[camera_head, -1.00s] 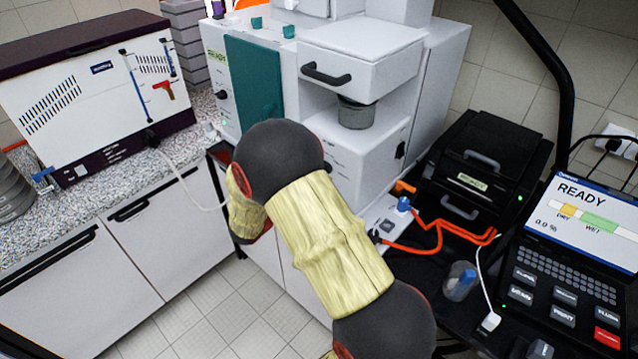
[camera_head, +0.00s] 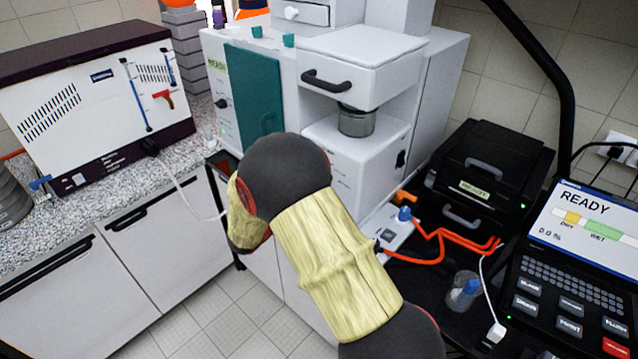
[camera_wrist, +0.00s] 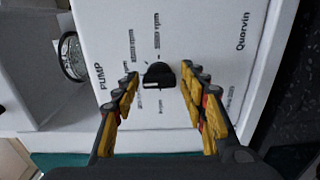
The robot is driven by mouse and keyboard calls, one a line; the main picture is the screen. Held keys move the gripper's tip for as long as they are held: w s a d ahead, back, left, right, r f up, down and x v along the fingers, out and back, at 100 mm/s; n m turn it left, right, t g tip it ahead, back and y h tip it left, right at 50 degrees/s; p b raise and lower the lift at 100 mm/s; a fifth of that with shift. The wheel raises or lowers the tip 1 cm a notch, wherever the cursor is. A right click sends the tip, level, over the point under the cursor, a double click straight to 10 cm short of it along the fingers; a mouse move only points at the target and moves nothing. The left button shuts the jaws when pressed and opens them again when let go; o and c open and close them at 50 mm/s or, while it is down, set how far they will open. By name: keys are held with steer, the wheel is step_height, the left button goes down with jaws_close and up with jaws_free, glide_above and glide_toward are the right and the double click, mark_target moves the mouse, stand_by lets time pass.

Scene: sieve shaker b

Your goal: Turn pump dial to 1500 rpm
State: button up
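In the wrist view the black pump dial (camera_wrist: 159,75) stands on a white panel (camera_wrist: 205,30) marked PUMP, with printed rpm labels around it. The panel is seen turned sideways, and the small numbers are too blurred to read surely. A pale mark shows on the dial's lower left side. My gripper (camera_wrist: 160,73) is open, with one yellow-and-black finger on each side of the dial. Gaps show between both fingertips and the dial. In the head view my arm hides my gripper.
A glass jar (camera_wrist: 72,56) is beside the panel; it also shows in the head view (camera_head: 356,121). A teal door (camera_head: 254,92) is on the machine's left. Orange tubing (camera_head: 440,240), a black case (camera_head: 490,170) and a READY display unit (camera_head: 590,230) occupy the right bench.

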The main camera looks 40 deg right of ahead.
steer(key=shift+o, duration=0.5)
steer(key=shift+a, duration=0.1)
steer(key=a, duration=1.1)
steer(key=shift+s+a, duration=0.4)
steer(key=shift+s, duration=0.05)
